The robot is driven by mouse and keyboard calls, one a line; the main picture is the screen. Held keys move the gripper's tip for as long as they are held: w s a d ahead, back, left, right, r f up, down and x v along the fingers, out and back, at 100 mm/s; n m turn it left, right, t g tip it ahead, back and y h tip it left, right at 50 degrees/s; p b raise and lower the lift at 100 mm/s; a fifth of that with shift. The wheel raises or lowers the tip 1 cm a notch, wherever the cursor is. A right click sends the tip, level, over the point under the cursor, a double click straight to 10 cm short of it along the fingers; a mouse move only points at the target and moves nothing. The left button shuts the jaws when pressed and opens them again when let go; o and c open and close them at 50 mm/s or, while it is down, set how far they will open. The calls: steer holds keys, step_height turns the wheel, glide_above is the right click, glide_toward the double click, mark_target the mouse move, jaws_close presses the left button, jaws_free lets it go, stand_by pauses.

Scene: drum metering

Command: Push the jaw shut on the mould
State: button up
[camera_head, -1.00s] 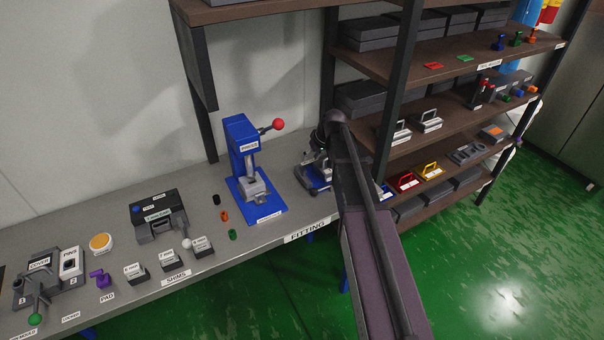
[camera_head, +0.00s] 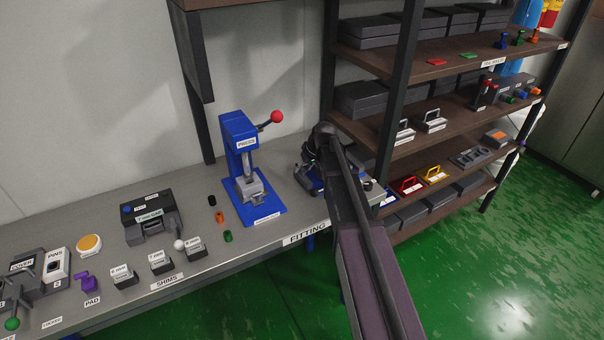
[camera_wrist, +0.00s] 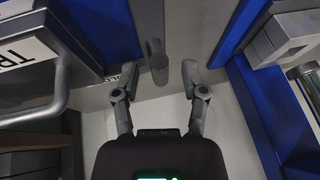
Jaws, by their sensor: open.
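My gripper (camera_wrist: 159,68) is open in the wrist view, with two grey fingers apart. A grey rounded lever (camera_wrist: 157,62) shows between and beyond the fingertips; I cannot tell whether they touch it. Blue parts flank the fingers, with a pale metal block (camera_wrist: 285,38) at upper right. In the head view my arm reaches a blue-based fixture (camera_head: 308,178) at the bench's right end and hides much of it, and my gripper too. I cannot tell for sure which part is the jaw, nor whether it is shut; no mould is clearly seen there.
A blue press (camera_head: 240,150) with a red ball lever stands left of the fixture. A black gauge block (camera_head: 150,220), shims and a purple pad piece (camera_head: 86,284) lie further left. Shelves (camera_head: 450,60) stand close on the right. A labelled block with a handle (camera_wrist: 55,95) is left of my gripper.

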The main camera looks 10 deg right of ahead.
steer(key=shift+w+a+f, duration=0.1)
steer(key=shift+w+f, duration=0.05)
steer(key=shift+f, duration=0.25)
jaws_close()
steer(key=shift+a, duration=0.1)
steer(key=shift+w, duration=0.1)
